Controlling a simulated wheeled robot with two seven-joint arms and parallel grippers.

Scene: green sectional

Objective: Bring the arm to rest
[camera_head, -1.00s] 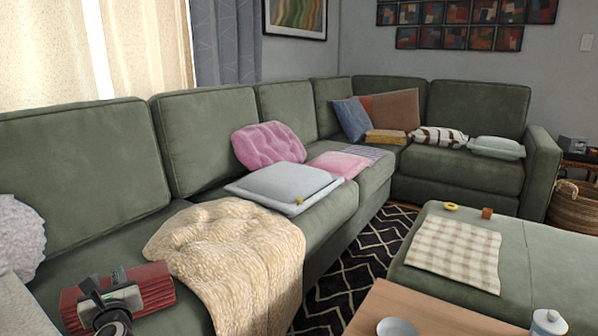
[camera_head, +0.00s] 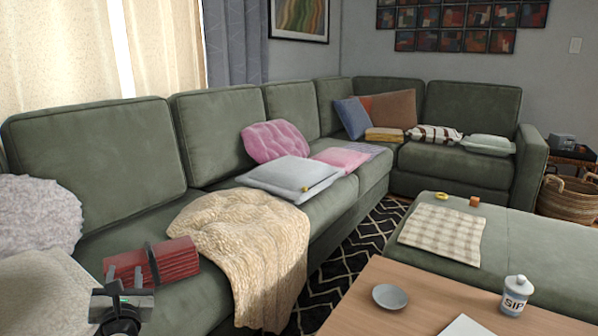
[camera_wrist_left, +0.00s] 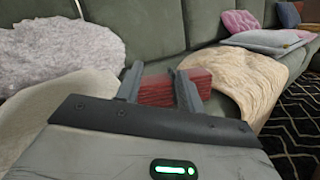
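My left gripper (camera_head: 131,264) is at the lower left of the head view, in front of a red ribbed block-like item (camera_head: 178,260) on the sofa seat. In the left wrist view its two fingers (camera_wrist_left: 157,78) stand apart, open. The red item (camera_wrist_left: 158,92) shows between and beyond them, reaching past the right finger. I see no grip on it; whether a finger touches it I cannot tell. My right gripper is in neither view.
The green sofa (camera_head: 95,165) runs behind, with a fluffy grey cushion (camera_head: 38,215) at left and a cream blanket (camera_head: 245,245) right of the red item. A wooden table (camera_head: 420,300) holds a bowl (camera_head: 390,297) and a jar (camera_head: 515,295). Patterned rug lies between.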

